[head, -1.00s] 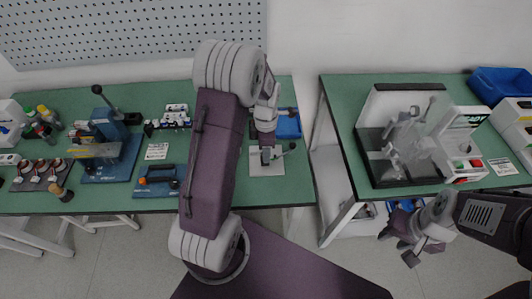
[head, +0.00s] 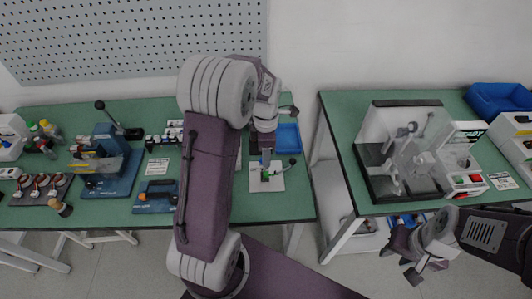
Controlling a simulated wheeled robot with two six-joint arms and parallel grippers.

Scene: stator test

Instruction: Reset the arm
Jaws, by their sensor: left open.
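My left arm rises from the bottom middle and bends over the left green table (head: 223,205). My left gripper (head: 266,160) points down, open, above the back part of a white plate (head: 277,184). A small green part (head: 266,175) shows on the plate just below the fingertips, and I see a gap to it. My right gripper (head: 414,268) hangs low in front of the right green table (head: 345,160), over the floor and apart from the table. Its fingers are small and their opening is unclear.
A blue bin (head: 288,138) stands behind the plate. A blue press (head: 110,160), a blue-orange tool (head: 155,196) and motor parts (head: 40,187) lie left. A floor gap separates the tables.

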